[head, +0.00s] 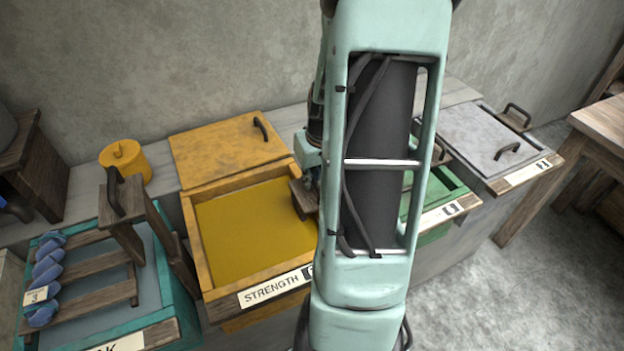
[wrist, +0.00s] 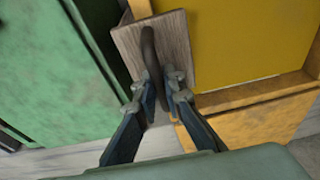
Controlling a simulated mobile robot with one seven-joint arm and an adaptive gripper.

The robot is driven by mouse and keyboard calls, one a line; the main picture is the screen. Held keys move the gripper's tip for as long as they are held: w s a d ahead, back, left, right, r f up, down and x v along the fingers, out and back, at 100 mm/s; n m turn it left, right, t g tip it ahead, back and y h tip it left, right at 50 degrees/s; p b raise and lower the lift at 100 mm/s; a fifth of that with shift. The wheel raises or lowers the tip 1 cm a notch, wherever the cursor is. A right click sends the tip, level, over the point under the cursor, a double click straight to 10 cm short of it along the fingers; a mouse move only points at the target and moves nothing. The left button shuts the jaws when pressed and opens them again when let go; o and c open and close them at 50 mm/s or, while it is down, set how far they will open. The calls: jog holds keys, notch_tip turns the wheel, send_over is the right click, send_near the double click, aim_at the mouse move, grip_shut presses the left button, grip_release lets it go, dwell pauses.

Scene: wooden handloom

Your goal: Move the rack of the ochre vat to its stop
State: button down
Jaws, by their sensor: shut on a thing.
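The ochre vat (head: 200,256) stands in the middle of the head view, its yellow bath (head: 255,225) exposed and its front labelled STRENGTH. A wooden end board (head: 304,197) shows at the vat's right side; my arm hides what lies beyond it. In the wrist view the board (wrist: 178,35) carries a dark curved handle (wrist: 148,45), between the ochre vat and a green surface. My gripper (wrist: 160,85) is shut on this handle. In the head view my arm mostly hides the gripper. No rods or yarn show over the ochre bath.
An ochre lid (head: 225,150) with a handle lies behind the vat, near an ochre pot (head: 125,160). At left, a teal vat (head: 172,300) holds a rack (head: 95,265) with blue skeins. A green vat (head: 440,190) and a grey-lidded vat (head: 490,140) stand right.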

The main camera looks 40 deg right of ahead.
notch_tip(320, 180, up, 18)
jog(key=p, duration=1.2)
jog(key=shift+f, duration=0.2)
jog(key=shift+w, duration=0.1)
jog(key=c, duration=0.8)
grip_release()
notch_tip(320, 180, up, 7)
jog(key=p, duration=0.4)
jog(key=shift+p, duration=0.3)
